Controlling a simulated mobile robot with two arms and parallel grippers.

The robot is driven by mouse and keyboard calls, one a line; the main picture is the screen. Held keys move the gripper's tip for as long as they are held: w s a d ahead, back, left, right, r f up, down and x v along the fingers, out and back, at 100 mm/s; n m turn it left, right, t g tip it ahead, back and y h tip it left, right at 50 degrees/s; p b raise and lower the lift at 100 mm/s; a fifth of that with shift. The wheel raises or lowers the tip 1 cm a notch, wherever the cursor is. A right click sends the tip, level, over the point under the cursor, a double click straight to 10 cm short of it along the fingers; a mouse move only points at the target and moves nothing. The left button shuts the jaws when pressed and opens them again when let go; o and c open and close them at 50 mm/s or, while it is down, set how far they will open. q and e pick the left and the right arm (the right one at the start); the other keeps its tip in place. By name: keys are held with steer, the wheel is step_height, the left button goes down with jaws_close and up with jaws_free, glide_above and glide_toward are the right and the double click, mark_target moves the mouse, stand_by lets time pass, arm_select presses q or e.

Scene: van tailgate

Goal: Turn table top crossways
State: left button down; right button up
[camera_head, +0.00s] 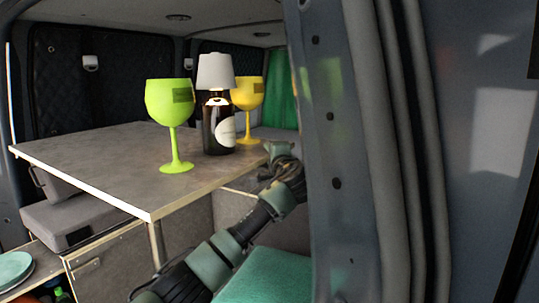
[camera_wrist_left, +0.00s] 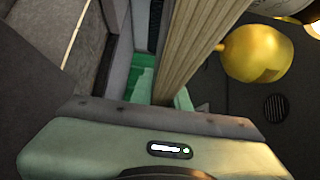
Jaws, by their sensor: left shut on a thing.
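The grey table top (camera_head: 95,160) with a pale edge lies level inside the van, on a metal leg. My left gripper (camera_head: 279,151) is at its right edge, near the far right corner, and is shut on that edge. In the left wrist view the pale edge of the table top (camera_wrist_left: 185,50) runs down to the gripper; the fingertips are not clear there. My right gripper is in neither view.
A green goblet (camera_head: 169,108), a dark bottle (camera_head: 218,130) with a white cap and a yellow goblet (camera_head: 247,94) stand upright on the top. The van's door pillar (camera_head: 325,150) is close on the right. A grey seat (camera_head: 75,217) is below left.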

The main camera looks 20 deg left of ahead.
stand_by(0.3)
arm_select(q)
steer(key=c, duration=1.4)
jaws_free()
steer(key=shift+o, duration=0.2)
steer(key=b+v, duration=0.4)
steer(key=v, duration=0.3)
steer(key=shift+s+d, duration=0.25)
steer(key=shift+d, duration=0.1)
steer(key=shift+f, duration=0.1)
